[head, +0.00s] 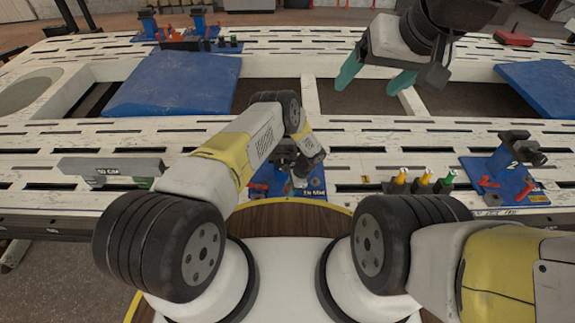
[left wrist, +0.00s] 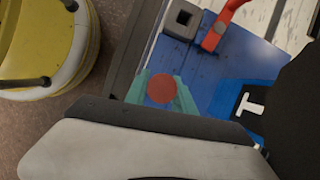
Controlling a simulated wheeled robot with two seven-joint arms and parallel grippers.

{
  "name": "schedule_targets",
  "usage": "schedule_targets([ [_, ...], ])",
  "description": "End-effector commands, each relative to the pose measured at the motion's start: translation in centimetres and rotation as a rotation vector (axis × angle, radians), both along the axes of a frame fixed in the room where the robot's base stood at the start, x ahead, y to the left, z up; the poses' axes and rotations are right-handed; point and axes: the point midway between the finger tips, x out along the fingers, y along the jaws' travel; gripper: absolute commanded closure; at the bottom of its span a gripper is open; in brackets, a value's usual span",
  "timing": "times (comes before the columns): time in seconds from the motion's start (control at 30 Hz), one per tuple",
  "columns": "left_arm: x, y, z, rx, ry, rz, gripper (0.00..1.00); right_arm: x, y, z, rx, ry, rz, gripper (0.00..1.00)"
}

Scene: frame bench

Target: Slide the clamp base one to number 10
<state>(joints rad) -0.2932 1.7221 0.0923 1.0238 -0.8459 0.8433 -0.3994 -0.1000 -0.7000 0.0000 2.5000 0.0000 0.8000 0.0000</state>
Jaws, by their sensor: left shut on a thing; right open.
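A blue clamp base (head: 314,184) lies on the near slatted beam in the middle of the head view, partly hidden by my left arm and gripper. In the left wrist view the blue base (left wrist: 235,70) carries a red lever (left wrist: 218,30) and a dark square socket (left wrist: 183,18). My left gripper (head: 290,182) is low over this base. In the left wrist view its green fingers (left wrist: 160,92) are shut on a red round knob (left wrist: 162,88). My right gripper (head: 374,80) is open and empty, raised above the bench at the upper right. I cannot read a number 10.
A second blue clamp base (head: 505,178) with a dark clamp stands at the right. Several coloured-top pins (head: 424,180) stand beside it. A grey labelled bar (head: 110,167) is at the left. Blue plates (head: 175,83) and further clamps (head: 200,28) lie farther back.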

Motion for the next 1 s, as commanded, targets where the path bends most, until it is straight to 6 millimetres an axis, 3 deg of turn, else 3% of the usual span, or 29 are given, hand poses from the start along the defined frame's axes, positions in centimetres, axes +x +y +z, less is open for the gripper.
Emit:
schedule_targets([
  [0.87, 0.05, 0.03, 0.07, 0.001, 0.0, 0.0, 1.0, 0.0, 0.0, 0.0, 0.0, 0.0, 0.0, 0.2],
  [1.0, 0.06, 0.82, 0.11, 0.003, 0.0, 0.001, 1.0, 0.0, 0.0, 0.0, 0.0, 0.0, 0.0, 0.2],
])
